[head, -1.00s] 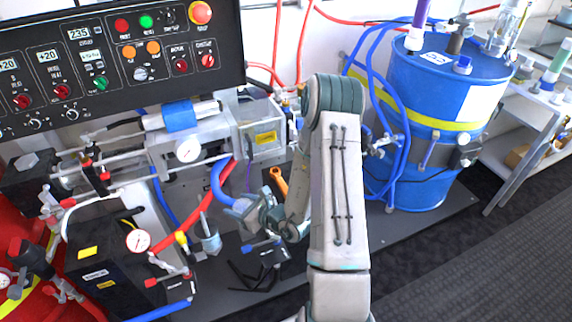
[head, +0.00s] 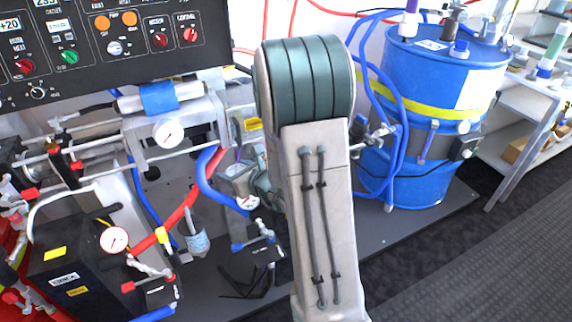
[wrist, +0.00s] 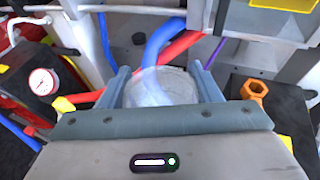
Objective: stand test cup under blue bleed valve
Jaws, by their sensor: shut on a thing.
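In the wrist view, my gripper (wrist: 160,76) is shut on the clear test cup (wrist: 165,92), with one grey-blue finger on each side of it. The blue hose shows behind and through the cup. In the head view, a pale cup shape (head: 236,172) shows just left of my arm; my gripper (head: 262,184) is mostly hidden behind my arm. A small valve with a blue handle (head: 238,246), which looks like the blue bleed valve, sits low, below the cup and gripper. Its outlet is too small to make out.
A red hose (head: 182,208) and a blue hose (head: 212,192) run close by. A black box with a gauge (head: 113,240) and a red-handled valve (head: 129,287) stand at left. A blue drum (head: 440,85) stands right. An orange wrench (wrist: 253,92) lies right of the cup.

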